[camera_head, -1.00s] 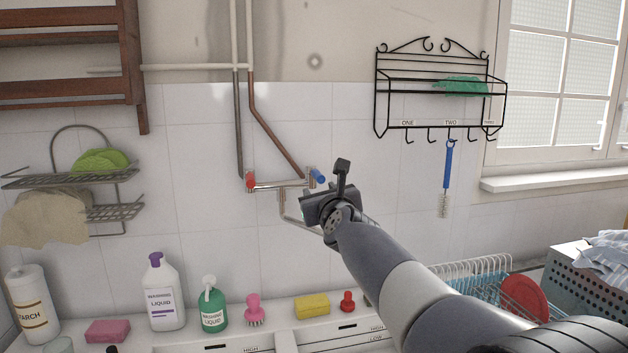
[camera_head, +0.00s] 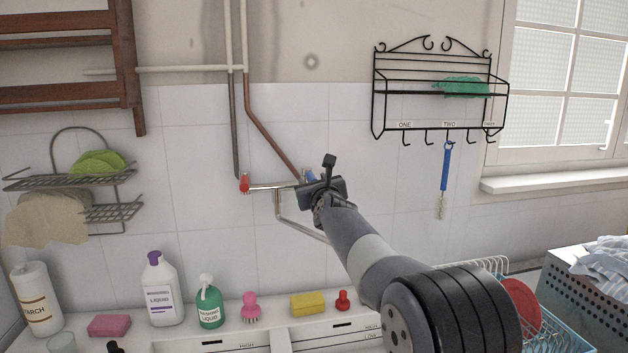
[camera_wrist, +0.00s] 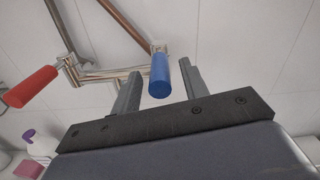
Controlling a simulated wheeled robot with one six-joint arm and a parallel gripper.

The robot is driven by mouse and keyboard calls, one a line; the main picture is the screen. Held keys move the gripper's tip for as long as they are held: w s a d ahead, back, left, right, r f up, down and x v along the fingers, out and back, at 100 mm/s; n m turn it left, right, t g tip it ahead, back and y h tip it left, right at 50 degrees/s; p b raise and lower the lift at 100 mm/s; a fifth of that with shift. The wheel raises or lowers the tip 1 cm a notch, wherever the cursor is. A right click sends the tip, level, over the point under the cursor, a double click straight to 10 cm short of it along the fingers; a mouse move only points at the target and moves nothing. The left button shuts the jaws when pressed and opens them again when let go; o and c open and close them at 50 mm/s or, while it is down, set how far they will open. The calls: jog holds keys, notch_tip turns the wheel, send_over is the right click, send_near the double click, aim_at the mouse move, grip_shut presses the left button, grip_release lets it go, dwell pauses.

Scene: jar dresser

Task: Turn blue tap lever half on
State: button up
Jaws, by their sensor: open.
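The blue tap lever (camera_wrist: 160,77) shows in the wrist view between the two open fingers of my gripper (camera_wrist: 158,88), closer to the right finger. I cannot tell whether it touches either one. In the head view the blue lever (camera_head: 310,176) is mostly hidden behind my gripper (camera_head: 322,182). The red tap lever (camera_head: 244,183) is at the left end of the tap's metal pipe; it also shows at the left in the wrist view (camera_wrist: 31,87).
A spout pipe (camera_head: 300,229) runs down and right below the tap, partly behind my arm. Bottles, a pink brush (camera_head: 250,307) and a yellow sponge (camera_head: 308,303) stand below. A black wall rack (camera_head: 440,88) with a hanging blue brush (camera_head: 446,165) is at the right.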

jog(key=shift+c, duration=0.4)
grip_shut()
